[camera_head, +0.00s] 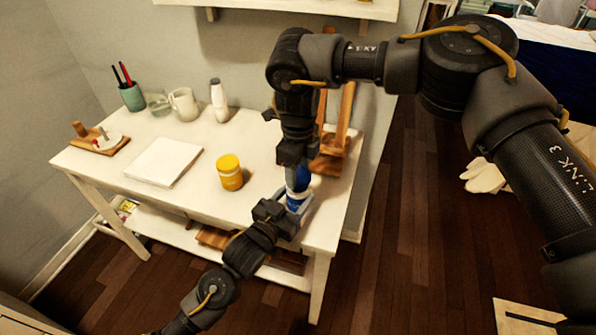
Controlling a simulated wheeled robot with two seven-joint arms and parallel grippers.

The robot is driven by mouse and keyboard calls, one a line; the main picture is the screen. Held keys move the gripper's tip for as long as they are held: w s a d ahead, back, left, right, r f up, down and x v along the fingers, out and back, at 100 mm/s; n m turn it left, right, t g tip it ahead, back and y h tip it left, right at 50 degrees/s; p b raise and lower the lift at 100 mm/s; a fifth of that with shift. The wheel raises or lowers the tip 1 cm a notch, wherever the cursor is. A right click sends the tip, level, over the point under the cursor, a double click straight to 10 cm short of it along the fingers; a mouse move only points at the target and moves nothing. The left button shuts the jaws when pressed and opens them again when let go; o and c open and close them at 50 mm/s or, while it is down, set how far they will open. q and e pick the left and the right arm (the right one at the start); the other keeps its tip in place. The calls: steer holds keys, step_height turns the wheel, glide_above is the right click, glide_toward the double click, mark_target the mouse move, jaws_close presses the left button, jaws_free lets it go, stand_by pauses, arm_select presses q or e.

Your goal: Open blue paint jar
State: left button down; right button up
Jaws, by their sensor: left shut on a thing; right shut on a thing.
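The blue paint jar (295,201) stands near the right end of the white table. Its upper part (299,178) is blue and its lower part shows a white band. My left gripper (287,214) comes in from the front and is shut on the lower part of the jar. My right gripper (298,166) comes down from above and is shut on the top of the jar. The two grippers hide much of the jar, so I cannot tell whether the lid is apart from the body.
A yellow jar (230,173) stands left of the blue one. A white canvas (164,162), a palette board (102,142), a mug (185,104), a white bottle (219,101) and a brush cup (131,97) are farther left. A wooden easel (337,140) stands behind my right gripper.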

mark_target(298, 175)
step_height(298, 175, up, 3)
steer(key=shift+r, duration=0.15)
arm_select(q)
steer(key=shift+c, duration=2.2)
jaws_free()
steer(key=v, duration=1.2)
